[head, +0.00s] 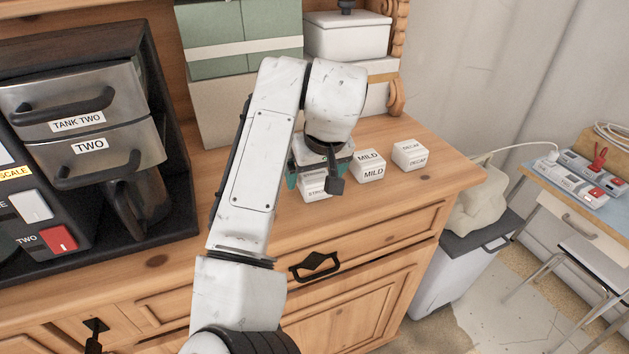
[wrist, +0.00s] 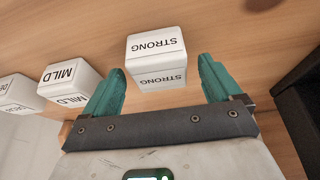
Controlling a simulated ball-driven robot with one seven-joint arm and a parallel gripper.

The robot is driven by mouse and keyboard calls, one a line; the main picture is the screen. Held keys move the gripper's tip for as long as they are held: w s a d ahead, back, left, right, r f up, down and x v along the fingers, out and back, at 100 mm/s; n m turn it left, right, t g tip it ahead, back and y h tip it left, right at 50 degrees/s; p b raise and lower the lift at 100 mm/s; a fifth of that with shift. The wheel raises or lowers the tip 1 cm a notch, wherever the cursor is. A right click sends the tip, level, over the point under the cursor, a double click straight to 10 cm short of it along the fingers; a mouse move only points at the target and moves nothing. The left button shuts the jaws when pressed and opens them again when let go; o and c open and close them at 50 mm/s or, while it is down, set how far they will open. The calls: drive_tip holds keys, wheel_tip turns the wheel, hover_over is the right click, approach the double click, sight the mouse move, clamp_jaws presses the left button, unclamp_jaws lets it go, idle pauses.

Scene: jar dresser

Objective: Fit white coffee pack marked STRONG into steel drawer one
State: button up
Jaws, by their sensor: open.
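The white coffee pack marked STRONG (head: 314,190) stands on the wooden dresser top, partly hidden under my gripper (head: 317,174) in the head view. In the wrist view the STRONG pack (wrist: 157,58) shows clearly. My open gripper (wrist: 161,68) has its teal fingers spread on either side of the pack's near edge, with gaps visible at both sides. The pack is not held. The coffee machine at left has a steel drawer marked TWO (head: 95,150), shut, below a steel tank marked TANK TWO (head: 75,105). No drawer marked one is in view.
White packs marked MILD (head: 368,166) and DECAF (head: 410,155) stand to the right of STRONG. Green boxes (head: 240,35) and a white lidded box (head: 346,36) are stacked behind. The dresser top's front strip is clear. A bin (head: 450,265) stands beside the dresser.

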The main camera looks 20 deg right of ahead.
drive_tip(key=c, duration=1.1)
drive_tip(key=shift+r, duration=0.1)
drive_tip(key=shift+c, duration=0.2)
